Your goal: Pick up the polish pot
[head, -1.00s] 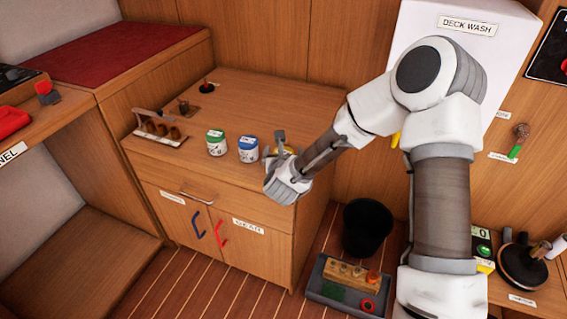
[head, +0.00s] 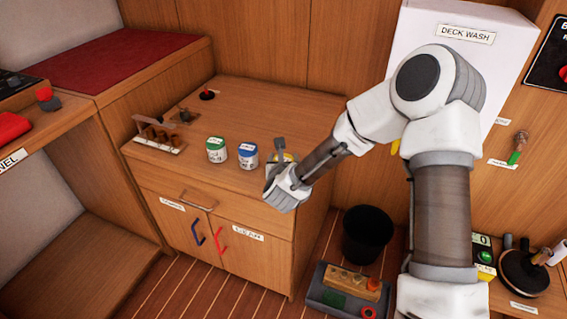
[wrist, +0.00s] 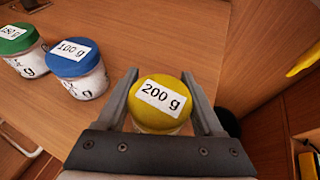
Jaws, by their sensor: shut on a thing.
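A pot with a yellow lid marked "200 g" (wrist: 160,98) stands between the two fingers of my gripper (wrist: 164,100) in the wrist view. The fingers are shut on its sides. In the head view this pot (head: 283,158) is mostly hidden behind my gripper (head: 280,160), at the right front of the wooden counter top (head: 270,105). I cannot tell whether it touches the counter. A blue-lidded pot marked "100 g" (head: 248,155) stands to its left, and a green-lidded pot (head: 216,150) stands further left. No readable label names polish.
A rack with brown pieces (head: 160,136) stands at the counter's left. A small dark knob-like thing (head: 207,95) is at the back. A black bin (head: 367,235) and a grey tray (head: 325,292) are on the floor to the right. The counter's back right is clear.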

